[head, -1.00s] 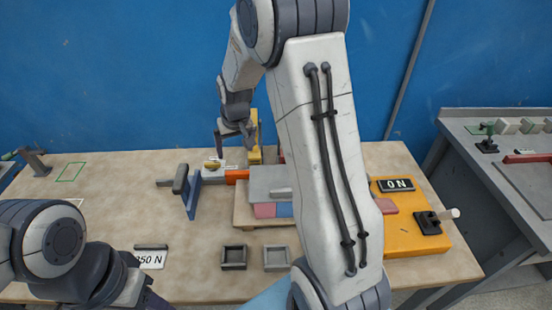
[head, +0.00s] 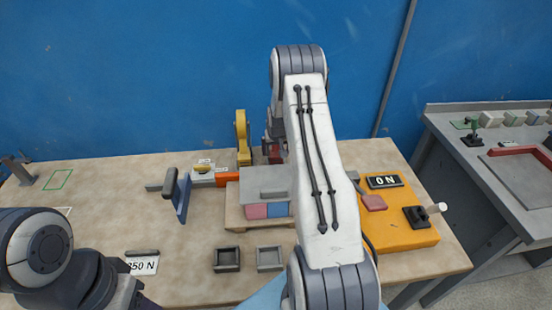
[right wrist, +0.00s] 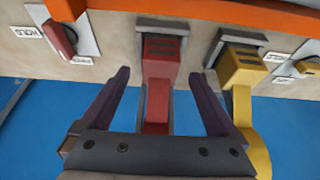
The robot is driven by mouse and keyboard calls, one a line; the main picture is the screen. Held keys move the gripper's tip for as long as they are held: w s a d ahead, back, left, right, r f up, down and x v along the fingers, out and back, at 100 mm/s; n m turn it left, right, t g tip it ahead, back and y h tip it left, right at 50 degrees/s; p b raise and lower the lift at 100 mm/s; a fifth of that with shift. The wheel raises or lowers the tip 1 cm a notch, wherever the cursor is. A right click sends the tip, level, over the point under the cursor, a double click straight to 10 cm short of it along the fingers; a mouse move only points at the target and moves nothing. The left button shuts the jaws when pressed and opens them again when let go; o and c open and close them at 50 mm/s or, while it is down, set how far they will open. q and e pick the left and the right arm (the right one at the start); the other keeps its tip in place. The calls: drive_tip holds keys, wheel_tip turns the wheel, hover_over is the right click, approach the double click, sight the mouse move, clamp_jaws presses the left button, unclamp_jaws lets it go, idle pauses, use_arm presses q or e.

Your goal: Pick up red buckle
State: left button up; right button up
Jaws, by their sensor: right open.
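The red buckle (right wrist: 158,82) shows in the right wrist view, standing in a grey bracket on the panel, with its red lever toward my gripper. My right gripper (right wrist: 160,76) is open, with one finger on each side of the buckle and gaps to both. In the head view a small part of the red buckle (head: 274,152) shows beside my right arm, which hides much of that spot. A yellow buckle (right wrist: 241,80) stands just right of the right finger; the yellow buckle also shows in the head view (head: 242,135). My left arm shows at lower left, its fingers out of sight.
A red knob (right wrist: 60,38) and a yellow knob (right wrist: 308,66) flank the buckles in the right wrist view. An orange base with an ON sign (head: 385,181) stands at right. Two small trays (head: 227,259) (head: 270,258) lie in front. The table's left middle is mostly clear.

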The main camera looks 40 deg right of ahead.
sight(276, 153)
drive_tip(key=shift+p+x, duration=0.35)
drive_tip(key=shift+x, duration=1.2)
clamp_jaws()
drive_tip(key=shift+r, duration=0.1)
